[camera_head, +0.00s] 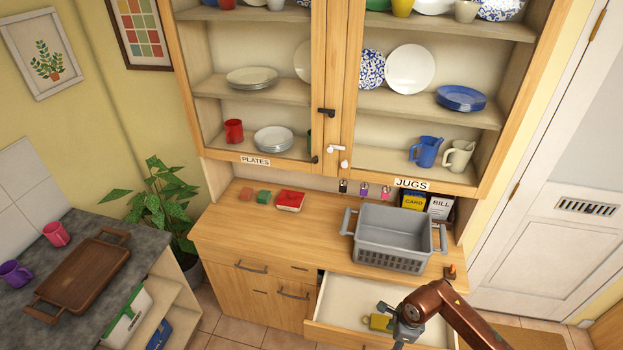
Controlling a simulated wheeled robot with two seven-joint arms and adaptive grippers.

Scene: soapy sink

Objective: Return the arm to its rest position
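My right arm (442,302), copper-brown, reaches in from the lower right. Its dark grey gripper (405,322) is over the open drawer (340,299) of the wooden cabinet. A small yellow object (380,322) lies in the drawer just left of the gripper; I cannot tell whether they touch. The fingers are too small and angled to show whether they are open or shut. My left gripper is not in view.
A grey basket (392,238) stands on the cabinet counter (318,238), close above the drawer. A red object (290,200) and small blocks lie left. The upper cabinet holds plates and jugs. A brown tray (80,272) sits on the left worktop. The counter's middle is clear.

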